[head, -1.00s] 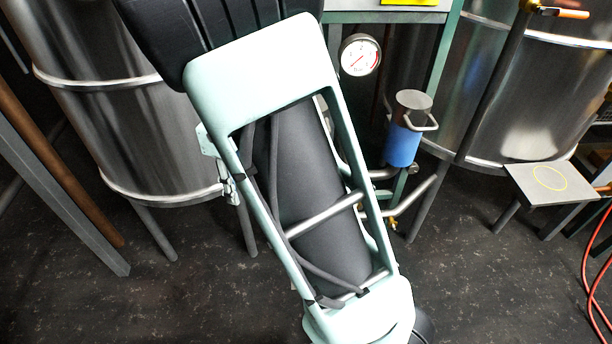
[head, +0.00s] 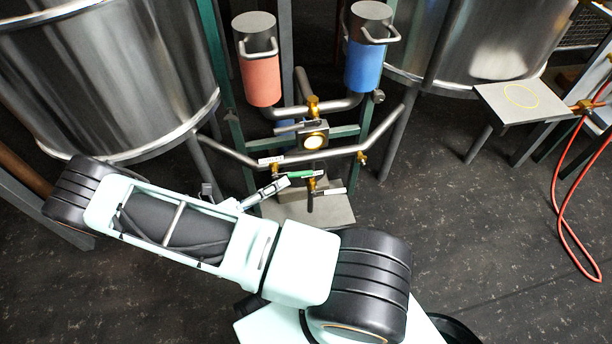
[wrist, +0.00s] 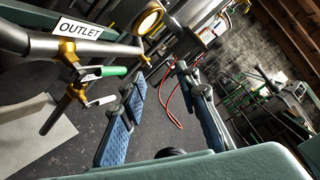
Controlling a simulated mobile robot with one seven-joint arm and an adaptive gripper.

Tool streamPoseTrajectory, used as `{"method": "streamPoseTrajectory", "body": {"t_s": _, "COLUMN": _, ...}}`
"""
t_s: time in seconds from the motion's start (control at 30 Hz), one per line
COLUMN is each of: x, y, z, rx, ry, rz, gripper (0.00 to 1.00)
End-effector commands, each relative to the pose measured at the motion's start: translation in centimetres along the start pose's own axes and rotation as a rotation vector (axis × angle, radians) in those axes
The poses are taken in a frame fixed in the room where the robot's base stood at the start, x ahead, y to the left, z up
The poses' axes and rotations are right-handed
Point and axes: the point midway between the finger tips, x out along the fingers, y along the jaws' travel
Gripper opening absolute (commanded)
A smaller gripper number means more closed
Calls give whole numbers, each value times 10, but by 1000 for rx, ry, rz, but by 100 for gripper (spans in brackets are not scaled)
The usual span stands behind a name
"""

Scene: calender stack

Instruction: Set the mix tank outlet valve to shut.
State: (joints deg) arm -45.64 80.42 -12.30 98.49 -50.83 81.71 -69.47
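The outlet valve has a brass body (wrist: 67,48) on a grey pipe (wrist: 25,42), by a white "OUTLET" label (wrist: 80,26). Its green-handled lever (wrist: 108,71) points right in the wrist view, roughly along the pipe. In the head view the green handle (head: 300,174) sits low on the pipework. A second, white-tagged lever (wrist: 100,101) is just below it. My gripper (wrist: 162,73) is open and empty, its blue pads apart. In the head view my gripper (head: 268,191) is just left of the green handle; I cannot tell if they touch.
A red cylinder (head: 262,80) and a blue cylinder (head: 365,66) stand above the pipes. Steel tanks (head: 110,80) (head: 480,40) flank them. A round lit gauge (head: 313,142) is close above the levers. A small table (head: 520,103) and red hose (head: 562,215) are at right.

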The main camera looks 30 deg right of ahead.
Motion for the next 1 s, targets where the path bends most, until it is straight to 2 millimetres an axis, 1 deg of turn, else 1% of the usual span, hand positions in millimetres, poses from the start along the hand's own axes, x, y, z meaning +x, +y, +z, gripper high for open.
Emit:
{"method": "streamPoseTrajectory", "body": {"t_s": 0.03, "x": 0, "y": 19, "z": -11, "rx": -69, "ry": -80, "rz": -6, "gripper": 30}}
{"method": "streamPoseTrajectory", "body": {"t_s": 0.1, "x": -2, "y": 37, "z": -18, "rx": -150, "ry": -180, "rz": -10, "gripper": 30}}
{"method": "streamPoseTrajectory", "body": {"t_s": 0.2, "x": -7, "y": 58, "z": -28, "rx": -241, "ry": -297, "rz": -10, "gripper": 30}}
{"method": "streamPoseTrajectory", "body": {"t_s": 0.33, "x": -11, "y": 77, "z": -37, "rx": -315, "ry": -392, "rz": -9, "gripper": 30}}
{"method": "streamPoseTrajectory", "body": {"t_s": 0.47, "x": -12, "y": 83, "z": -40, "rx": -343, "ry": -429, "rz": -8, "gripper": 30}}
{"method": "streamPoseTrajectory", "body": {"t_s": 0.57, "x": -5, "y": 84, "z": -37, "rx": -345, "ry": -433, "rz": -8, "gripper": 30}}
{"method": "streamPoseTrajectory", "body": {"t_s": 0.67, "x": 9, "y": 85, "z": -31, "rx": -345, "ry": -430, "rz": -10, "gripper": 30}}
{"method": "streamPoseTrajectory", "body": {"t_s": 0.8, "x": 34, "y": 86, "z": -20, "rx": -344, "ry": -428, "rz": -10, "gripper": 30}}
{"method": "streamPoseTrajectory", "body": {"t_s": 1.0, "x": 66, "y": 89, "z": -6, "rx": -344, "ry": -428, "rz": -8, "gripper": 30}}
